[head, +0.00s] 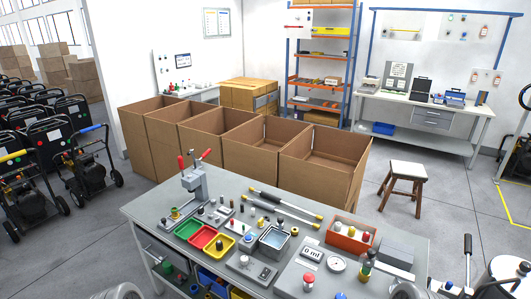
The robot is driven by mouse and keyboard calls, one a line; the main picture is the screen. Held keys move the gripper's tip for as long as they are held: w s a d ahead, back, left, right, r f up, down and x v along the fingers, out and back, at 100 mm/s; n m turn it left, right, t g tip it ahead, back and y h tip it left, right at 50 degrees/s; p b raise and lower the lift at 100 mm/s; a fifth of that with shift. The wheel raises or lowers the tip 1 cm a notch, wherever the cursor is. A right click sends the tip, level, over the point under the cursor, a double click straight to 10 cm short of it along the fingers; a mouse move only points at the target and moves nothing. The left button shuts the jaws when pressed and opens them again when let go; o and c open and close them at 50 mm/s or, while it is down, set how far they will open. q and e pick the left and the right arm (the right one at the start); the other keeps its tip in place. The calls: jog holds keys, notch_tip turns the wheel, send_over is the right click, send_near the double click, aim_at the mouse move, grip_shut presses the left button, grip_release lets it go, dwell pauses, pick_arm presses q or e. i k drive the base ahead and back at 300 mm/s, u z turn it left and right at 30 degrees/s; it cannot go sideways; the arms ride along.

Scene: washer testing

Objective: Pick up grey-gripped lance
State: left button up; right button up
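Two long thin lances lie side by side on the grey workbench (150,209), behind the small parts. The farther lance (285,203) has a dark grey section at its left end and a yellow tip at its right end. The nearer lance (284,213) also runs left to right and has yellow near its ends. Both are small in the head view, so I cannot tell surely which one has the grey grip. Neither gripper is in view. Only rounded grey parts, probably my arms, show at the bottom edge.
Green, red and yellow trays (202,236), a metal basin (273,241), a lever press (195,180), an orange bin (350,235) and a gauge (337,263) crowd the bench. Open cardboard boxes (325,181) stand behind it. A stool (408,169) stands right.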

aim_at(261, 204)
jog(key=k, duration=0.55)
jog(key=u, duration=0.7)
jog(key=i, duration=1.2)
jog(key=z, duration=0.35)
